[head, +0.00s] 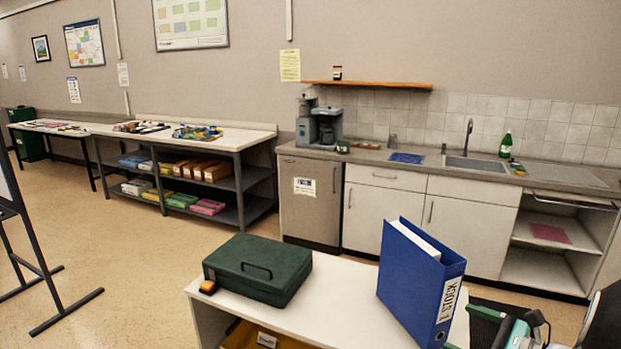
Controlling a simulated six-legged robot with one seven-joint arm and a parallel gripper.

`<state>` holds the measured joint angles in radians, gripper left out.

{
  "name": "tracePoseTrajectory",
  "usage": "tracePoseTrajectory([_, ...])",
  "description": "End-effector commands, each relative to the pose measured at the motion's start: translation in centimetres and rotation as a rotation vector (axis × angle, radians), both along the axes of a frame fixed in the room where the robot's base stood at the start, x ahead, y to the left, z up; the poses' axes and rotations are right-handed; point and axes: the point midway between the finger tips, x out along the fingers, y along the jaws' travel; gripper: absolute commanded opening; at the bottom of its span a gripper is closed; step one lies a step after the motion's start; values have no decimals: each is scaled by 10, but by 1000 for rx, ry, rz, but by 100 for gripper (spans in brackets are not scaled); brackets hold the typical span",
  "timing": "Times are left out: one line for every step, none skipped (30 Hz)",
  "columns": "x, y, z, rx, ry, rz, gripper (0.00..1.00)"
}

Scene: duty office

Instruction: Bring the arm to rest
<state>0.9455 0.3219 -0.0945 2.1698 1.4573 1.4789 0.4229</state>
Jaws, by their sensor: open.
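My arm and my gripper cannot be made out in the head view. At the bottom right corner a teal and black shape (517,334) is cut off by the frame edge, and I cannot tell what it is.
A white desk (335,312) in front bears a green cash box (258,269), an orange item (208,287) and an upright blue binder (420,283). Behind stand a sink counter (465,165) and a shelf unit (240,143). An easel stand (40,275) is at left. Floor (140,240) between is clear.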

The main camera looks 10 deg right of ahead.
Motion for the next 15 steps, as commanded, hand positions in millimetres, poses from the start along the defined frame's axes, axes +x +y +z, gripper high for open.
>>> tracePoseTrajectory([4, 23, 6, -54, 9, 68, 92])
tracePoseTrajectory([4, 36, 8, -90, 16, 108, 92])
tracePoseTrajectory([4, 55, 11, -147, 26, 168, 92])
tracePoseTrajectory([3, 70, 14, -193, 31, 218, 92])
tracePoseTrajectory([1, 86, 16, -246, 36, 271, 92])
tracePoseTrajectory([-3, 107, 18, -318, 41, 344, 92])
tracePoseTrajectory([-7, 122, 20, -376, 43, 398, 92])
tracePoseTrajectory([-11, 136, 21, -436, 43, 454, 92])
tracePoseTrajectory([-18, 153, 23, -514, 40, 524, 92])
tracePoseTrajectory([-23, 165, 24, -576, 37, 577, 92])
tracePoseTrajectory([-29, 176, 24, -636, 31, 629, 92])
tracePoseTrajectory([-37, 190, 25, -719, 21, 696, 92])
tracePoseTrajectory([-43, 198, 26, -782, 13, 745, 92])
tracePoseTrajectory([-49, 207, 26, -846, 0, 795, 92])
tracePoseTrajectory([-58, 216, 27, -934, -17, 857, 92])
